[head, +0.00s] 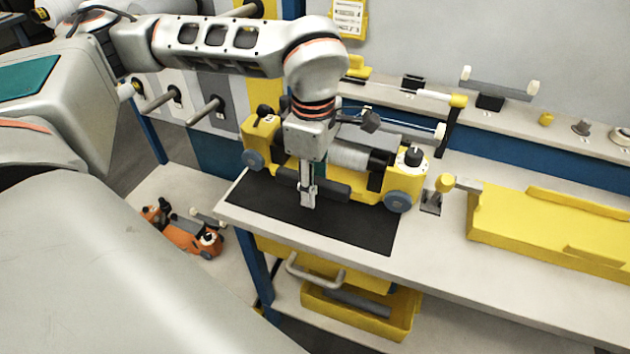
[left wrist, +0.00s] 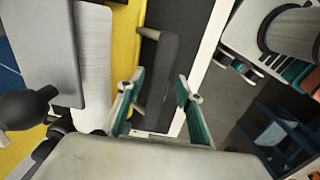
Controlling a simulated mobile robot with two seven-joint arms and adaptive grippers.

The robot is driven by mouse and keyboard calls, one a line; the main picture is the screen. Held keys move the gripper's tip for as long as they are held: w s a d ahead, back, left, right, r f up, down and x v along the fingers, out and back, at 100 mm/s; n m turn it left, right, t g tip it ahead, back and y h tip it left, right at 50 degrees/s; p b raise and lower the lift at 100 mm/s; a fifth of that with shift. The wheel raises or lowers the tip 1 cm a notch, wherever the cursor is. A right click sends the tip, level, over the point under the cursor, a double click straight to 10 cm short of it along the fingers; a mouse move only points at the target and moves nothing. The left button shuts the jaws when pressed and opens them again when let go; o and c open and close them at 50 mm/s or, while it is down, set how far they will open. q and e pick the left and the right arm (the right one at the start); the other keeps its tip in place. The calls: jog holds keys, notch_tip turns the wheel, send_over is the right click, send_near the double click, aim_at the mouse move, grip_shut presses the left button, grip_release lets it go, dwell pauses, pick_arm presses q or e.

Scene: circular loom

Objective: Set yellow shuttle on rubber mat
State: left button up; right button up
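The yellow shuttle (head: 374,183) stands upright at the rear of the black rubber mat (head: 350,228), with grey wheels at its ends and a pale wound spool inside. Whether its underside rests on the mat or on the bench behind cannot be told. A dark handle bar (head: 322,186) runs along its front. My left gripper (head: 309,203) points down at this handle. In the left wrist view, the open fingers (left wrist: 160,98) stand on either side of the dark handle (left wrist: 158,75), with gaps visible. My right gripper is not in view.
A yellow block-like part (head: 545,226) lies on the bench at right. A rail with small fittings (head: 490,102) runs behind. An orange shuttle (head: 190,235) sits on a low surface at left. A yellow bin (head: 375,318) is below the bench. The mat's front half is bare.

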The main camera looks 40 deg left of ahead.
pick_arm(q)
notch_tip(320, 180, up, 12)
dwell(0.5)
jog(key=shift+s, duration=0.1)
